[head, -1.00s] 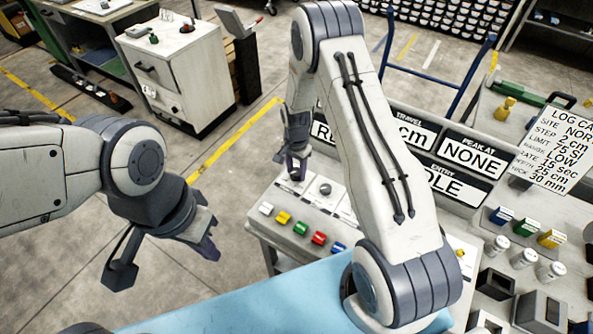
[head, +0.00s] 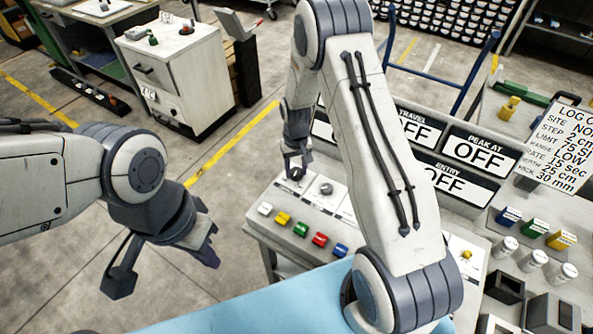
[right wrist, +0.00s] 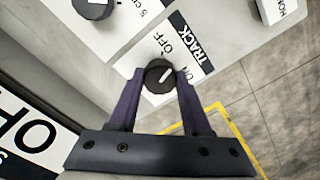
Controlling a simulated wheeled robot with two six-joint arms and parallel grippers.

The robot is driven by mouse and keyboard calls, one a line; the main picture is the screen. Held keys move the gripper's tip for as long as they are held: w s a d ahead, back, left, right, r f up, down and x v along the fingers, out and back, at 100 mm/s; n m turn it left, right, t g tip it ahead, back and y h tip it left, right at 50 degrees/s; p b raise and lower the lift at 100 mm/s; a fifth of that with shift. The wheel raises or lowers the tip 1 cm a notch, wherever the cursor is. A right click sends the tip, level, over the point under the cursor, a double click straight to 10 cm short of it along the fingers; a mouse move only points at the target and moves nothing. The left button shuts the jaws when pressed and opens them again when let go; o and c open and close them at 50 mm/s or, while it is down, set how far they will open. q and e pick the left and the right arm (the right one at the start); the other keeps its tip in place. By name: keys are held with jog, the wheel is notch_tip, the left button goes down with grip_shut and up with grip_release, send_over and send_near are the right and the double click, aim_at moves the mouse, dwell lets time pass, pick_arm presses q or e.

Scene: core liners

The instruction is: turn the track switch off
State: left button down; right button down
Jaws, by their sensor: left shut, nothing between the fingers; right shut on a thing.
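The track switch (right wrist: 158,76) is a round black knob with a white pointer line. It sits on a white plate marked TRACK, OFF and ON in the right wrist view. My right gripper (right wrist: 158,85) is shut on the knob, one purple finger on each side. In the head view the knob is mostly hidden by my right gripper (head: 296,170). My left gripper (head: 165,262) is shut and empty, over the floor left of the console.
A second black knob (head: 326,189) is right of the track switch. White, yellow, green, red and blue buttons (head: 301,229) line the console front. Display panels (head: 478,150) read OFF behind my right arm. A light blue surface (head: 250,305) lies in front.

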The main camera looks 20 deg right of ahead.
aim_at(296, 170)
jog(key=n+b, duration=0.1)
jog(key=n, duration=0.4)
jog(key=shift+w+n, duration=0.1)
jog(key=shift+n, duration=0.2)
dwell(0.4)
jog(key=shift+c, duration=1.8)
grip_release()
jog(key=shift+r, duration=0.1)
notch_tip(296, 170, up, 10)
jog(key=b, duration=0.2)
jog(key=shift+r, duration=0.15)
